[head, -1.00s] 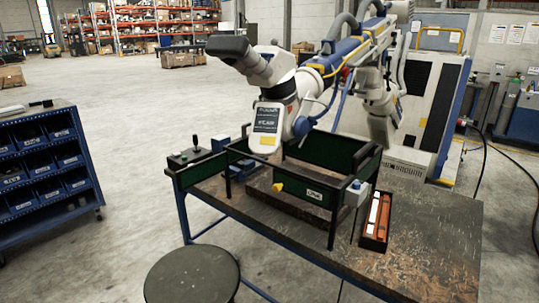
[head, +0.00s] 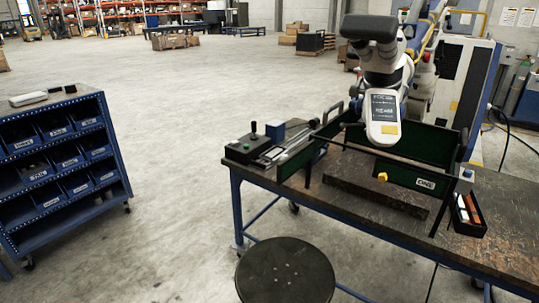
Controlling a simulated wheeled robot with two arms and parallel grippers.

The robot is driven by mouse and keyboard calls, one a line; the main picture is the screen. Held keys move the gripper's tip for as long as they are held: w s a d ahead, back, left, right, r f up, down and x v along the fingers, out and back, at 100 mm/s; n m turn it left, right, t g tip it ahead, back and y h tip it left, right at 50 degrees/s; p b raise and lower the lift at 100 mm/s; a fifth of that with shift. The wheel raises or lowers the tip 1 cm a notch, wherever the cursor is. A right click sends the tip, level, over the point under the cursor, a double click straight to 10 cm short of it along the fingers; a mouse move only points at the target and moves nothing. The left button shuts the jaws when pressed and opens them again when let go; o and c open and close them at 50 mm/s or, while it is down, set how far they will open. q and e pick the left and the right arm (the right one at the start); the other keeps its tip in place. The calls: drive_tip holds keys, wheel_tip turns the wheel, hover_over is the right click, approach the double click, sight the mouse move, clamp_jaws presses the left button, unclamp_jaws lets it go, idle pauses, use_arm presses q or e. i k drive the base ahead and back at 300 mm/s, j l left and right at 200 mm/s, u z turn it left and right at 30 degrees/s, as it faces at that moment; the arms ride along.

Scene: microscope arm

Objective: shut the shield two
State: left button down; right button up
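A frame with dark green shield panels stands on the workbench under a white microscope head (head: 383,118). The front panel (head: 405,178) carries a label reading ONE and a yellow knob (head: 381,177). Another green panel (head: 296,160) is at the left end of the frame and slants towards the bench's front left. A further green panel (head: 428,143) runs along the back. I see no label reading TWO, so I cannot tell which panel is shield two. Neither of my grippers is in view.
The workbench (head: 500,222) has a control box with a joystick (head: 247,149) at its left end and a small tray (head: 467,226) at right. A round stool (head: 285,272) stands in front. A blue bin cart (head: 62,160) is at left, with open floor between.

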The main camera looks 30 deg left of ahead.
sight(288, 166)
drive_tip(key=j+z, duration=0.3)
drive_tip(key=j, duration=1.3)
drive_tip(key=j+z, duration=0.3)
drive_tip(key=j, duration=1.3)
drive_tip(key=i+j+z, duration=0.1)
drive_tip(key=j, duration=0.35)
drive_tip(key=i+z, duration=0.2)
drive_tip(key=k, duration=0.1)
